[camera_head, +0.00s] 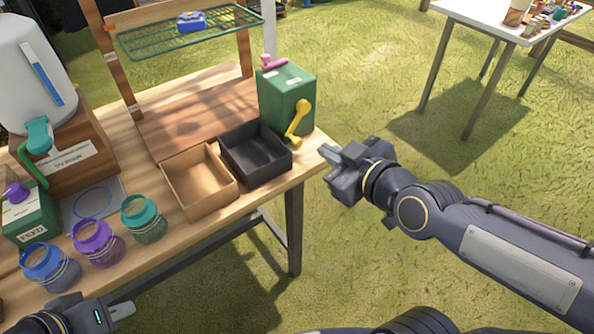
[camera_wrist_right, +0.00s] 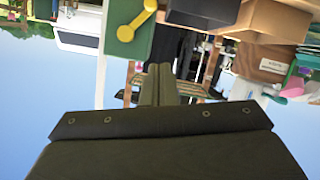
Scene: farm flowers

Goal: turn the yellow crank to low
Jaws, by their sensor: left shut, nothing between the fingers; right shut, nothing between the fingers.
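The yellow crank (camera_head: 297,122) is on the front right face of a green box (camera_head: 284,95) at the bench's far right corner. Its two round ends show one high and one low in the head view. The crank (camera_wrist_right: 135,20) also shows upside down in the right wrist view, on the green box (camera_wrist_right: 129,40). My right gripper (camera_head: 328,152) is shut and empty, to the right of and below the crank, apart from it. In the right wrist view its fingers (camera_wrist_right: 158,72) are together. My left gripper (camera_head: 124,309) is shut and empty at the bottom left.
A black tray (camera_head: 283,161) and a brown tray (camera_head: 228,190) stand beside the green box. Blue, purple and teal jars (camera_head: 147,229) line the bench's front. A green wire shelf (camera_head: 140,46) is above. Grass lies open to the right of the bench.

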